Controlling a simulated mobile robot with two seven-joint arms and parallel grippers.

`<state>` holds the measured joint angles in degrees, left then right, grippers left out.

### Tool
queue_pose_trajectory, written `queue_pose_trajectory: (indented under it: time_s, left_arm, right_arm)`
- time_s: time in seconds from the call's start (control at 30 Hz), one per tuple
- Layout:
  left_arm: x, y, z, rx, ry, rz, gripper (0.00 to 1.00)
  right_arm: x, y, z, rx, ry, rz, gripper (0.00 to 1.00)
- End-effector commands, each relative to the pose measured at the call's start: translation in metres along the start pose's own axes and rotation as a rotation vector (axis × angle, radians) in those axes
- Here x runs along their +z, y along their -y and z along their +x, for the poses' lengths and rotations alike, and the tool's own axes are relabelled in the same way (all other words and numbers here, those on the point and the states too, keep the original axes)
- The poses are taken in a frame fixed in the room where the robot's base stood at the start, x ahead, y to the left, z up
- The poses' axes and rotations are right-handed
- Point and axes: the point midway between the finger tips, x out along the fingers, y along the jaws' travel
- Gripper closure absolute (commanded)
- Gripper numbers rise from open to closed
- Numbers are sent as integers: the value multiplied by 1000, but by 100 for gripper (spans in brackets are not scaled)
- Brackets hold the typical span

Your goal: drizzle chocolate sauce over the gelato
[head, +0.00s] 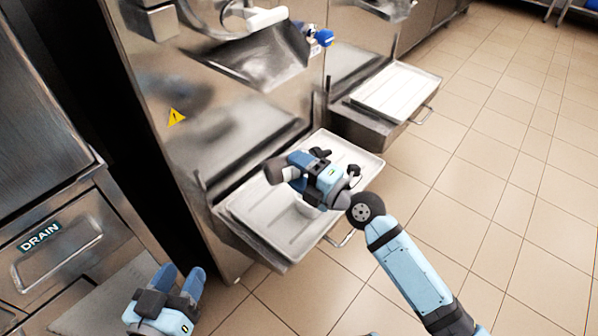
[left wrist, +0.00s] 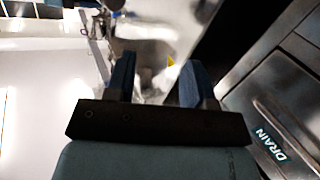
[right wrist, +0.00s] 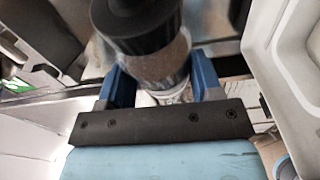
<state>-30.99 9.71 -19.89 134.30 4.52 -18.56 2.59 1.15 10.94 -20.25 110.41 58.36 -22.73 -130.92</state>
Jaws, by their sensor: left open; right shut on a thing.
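My right gripper (head: 287,172) is shut on a bottle with a dark cap (head: 274,171), above the white tray of the near freezer. In the right wrist view the bottle (right wrist: 160,68) sits between the two blue fingers, with a black top and a clear, brownish-grey band below. I cannot tell whether it is the chocolate sauce. It looks tilted in the head view. My left gripper (head: 180,278) is open and empty, low at the left; its spread fingers also show in the left wrist view (left wrist: 155,80). I cannot make out any gelato; my right gripper and arm hide part of the tray.
The near steel freezer (head: 150,75) has a spout chute (head: 265,62) above its pulled-out white tray (head: 262,222). A second white tray (head: 397,93) stands out behind. A steel cabinet marked DRAIN (head: 40,238) is at the left. Tiled floor (head: 500,200) is free at right.

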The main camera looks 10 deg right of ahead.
Motion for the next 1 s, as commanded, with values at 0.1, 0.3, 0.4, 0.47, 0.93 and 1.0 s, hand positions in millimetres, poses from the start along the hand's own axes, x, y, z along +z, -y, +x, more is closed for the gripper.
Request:
queue_pose_trajectory:
  time_s: [0.1, 0.3, 0.4, 0.47, 0.93, 1.0]
  left_arm:
    - [-8, -6, 1, 20, -61, -10, 51]
    - [-38, -19, 3, 76, -192, -17, 51]
    - [-47, -24, 2, 95, -243, -26, 51]
    - [-52, -26, 1, 107, -274, -32, 51]
    - [-33, -26, 6, 126, -215, -41, 51]
    - [-33, -26, 6, 126, -213, -41, 51]
  right_arm:
    - [0, 6, 0, 22, 0, 48, 65]
    - [0, 14, 0, 62, 0, 148, 65]
    - [2, 10, -1, 84, 0, 192, 65]
    - [3, 7, -1, 98, -1, 223, 65]
    - [16, -26, -6, 240, -2, 570, 65]
    - [16, -28, -7, 246, -2, 586, 65]
